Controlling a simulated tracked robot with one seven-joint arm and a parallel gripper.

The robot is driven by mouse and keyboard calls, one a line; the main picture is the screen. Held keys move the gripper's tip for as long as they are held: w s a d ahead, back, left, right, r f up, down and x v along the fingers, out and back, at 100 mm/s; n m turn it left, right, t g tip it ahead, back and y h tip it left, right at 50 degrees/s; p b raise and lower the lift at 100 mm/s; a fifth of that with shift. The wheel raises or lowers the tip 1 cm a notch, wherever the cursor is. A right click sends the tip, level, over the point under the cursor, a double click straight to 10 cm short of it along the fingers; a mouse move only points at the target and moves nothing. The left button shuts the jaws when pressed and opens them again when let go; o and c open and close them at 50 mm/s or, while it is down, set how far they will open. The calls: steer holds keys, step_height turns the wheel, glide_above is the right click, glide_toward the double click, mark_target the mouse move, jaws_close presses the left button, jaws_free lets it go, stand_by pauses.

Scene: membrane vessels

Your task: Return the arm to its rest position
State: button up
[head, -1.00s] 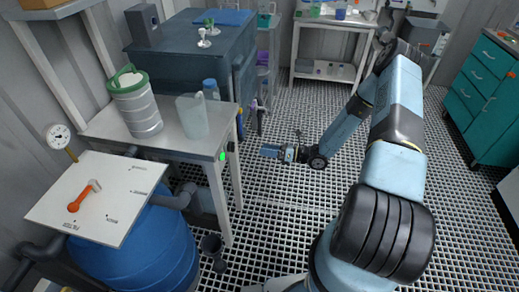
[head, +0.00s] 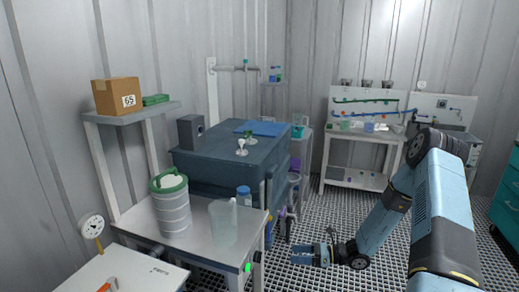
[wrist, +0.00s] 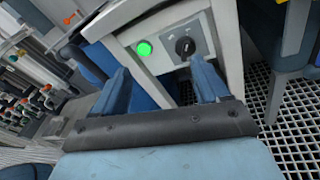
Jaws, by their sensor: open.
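My arm reaches in from the right of the head view and bends down to my gripper (head: 332,252), which hangs low over the grating floor, to the right of the steel table. In the wrist view my gripper (wrist: 165,82) has its two blue fingers spread apart with nothing between them. Beyond the fingers is the table's end panel with a lit green button (wrist: 144,49) and a black rotary switch (wrist: 185,46). The green light (head: 248,267) also shows in the head view. I cannot tell the exact gap between fingers and panel.
The steel table (head: 185,237) holds a green-lidded canister (head: 171,212) and a clear pitcher (head: 223,222). A dark blue cabinet (head: 225,170) stands behind it. A white workbench (head: 355,148) stands at the back. The grating floor (head: 310,218) between is open.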

steer(key=s+d+r+n+g+h, duration=0.1)
steer(key=s+r+n+h, duration=0.3)
steer(key=r, duration=0.5)
steer(key=s+r+n+g+h, duration=0.2)
steer(key=s+r+n, duration=0.1)
steer(key=r+n, duration=0.4)
steer(key=s+d+r+n+g+h, duration=0.1)
steer(key=s+r+n+h, duration=0.25)
steer(key=r, duration=0.65)
steer(key=s+d+r+n+t+h, duration=0.3)
steer(key=s+r+n, duration=0.1)
steer(key=s+r, duration=0.5)
steer(key=s+d+r+n+t+h, duration=0.3)
steer(key=s+r+n+t+h, duration=0.1)
steer(key=s+r, duration=0.5)
steer(key=shift+s+d+n, duration=0.25)
steer(key=shift+s+n, duration=0.05)
steer(key=shift+n, duration=0.15)
